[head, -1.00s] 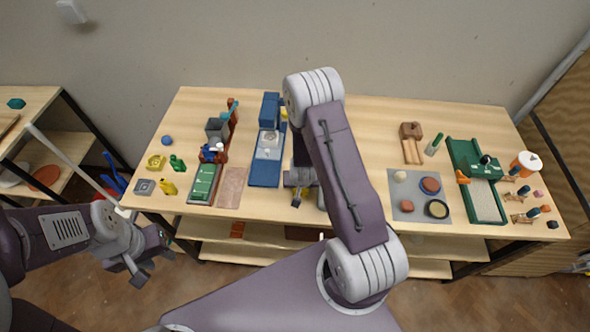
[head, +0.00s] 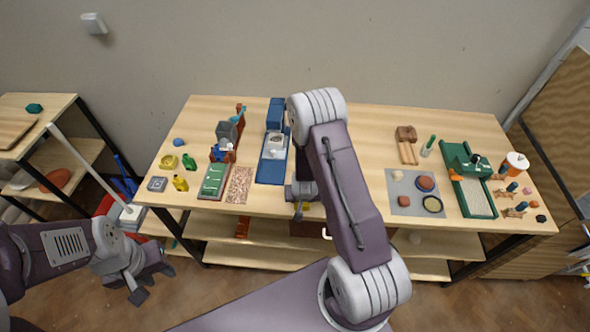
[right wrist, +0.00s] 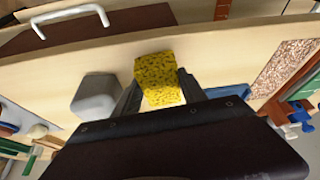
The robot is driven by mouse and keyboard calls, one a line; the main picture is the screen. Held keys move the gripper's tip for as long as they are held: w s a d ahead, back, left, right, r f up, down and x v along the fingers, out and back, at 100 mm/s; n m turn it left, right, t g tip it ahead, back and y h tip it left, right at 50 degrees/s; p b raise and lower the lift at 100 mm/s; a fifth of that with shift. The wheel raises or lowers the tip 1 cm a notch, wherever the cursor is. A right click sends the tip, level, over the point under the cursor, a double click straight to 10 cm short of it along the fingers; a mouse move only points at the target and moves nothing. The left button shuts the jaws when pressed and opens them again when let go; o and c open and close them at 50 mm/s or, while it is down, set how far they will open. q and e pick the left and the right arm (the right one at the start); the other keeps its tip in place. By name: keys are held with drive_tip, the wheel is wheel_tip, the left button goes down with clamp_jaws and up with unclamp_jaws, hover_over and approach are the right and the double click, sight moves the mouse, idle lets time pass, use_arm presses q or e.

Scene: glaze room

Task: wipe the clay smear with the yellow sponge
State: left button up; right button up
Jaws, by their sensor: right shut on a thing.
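The yellow sponge (right wrist: 158,72) is gripped between the two fingers of my right gripper (right wrist: 160,92) in the right wrist view. In the head view my right gripper (head: 300,196) is over the front part of the table, left of my forearm, with a bit of yellow at its tip. I cannot make out the clay smear in either view; my right arm hides part of the tabletop. My left gripper (head: 152,283) is open and empty, low at the left, off the table's front edge.
The long wooden table (head: 350,185) holds a blue tray (head: 271,172), a speckled tile (head: 239,185) and a green board (head: 214,182) on the left. A grey mat (head: 399,182) and a green tray (head: 478,200) are on the right. A grey block (right wrist: 97,94) stands near the sponge.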

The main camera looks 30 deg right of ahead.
drive_tip(key=r, duration=0.1)
drive_tip(key=r+p, duration=0.2)
drive_tip(key=shift+w+d+r, duration=0.1)
drive_tip(key=shift+w+d, duration=0.15)
drive_tip(key=shift+w, duration=0.05)
wheel_tip(320, 180, up, 4)
drive_tip(key=p, duration=0.3)
drive_tip(key=shift+s+a+f, duration=0.1)
drive_tip(key=shift+a+f, duration=0.05)
drive_tip(key=shift+f, duration=0.05)
drive_tip(key=shift+f, duration=0.1)
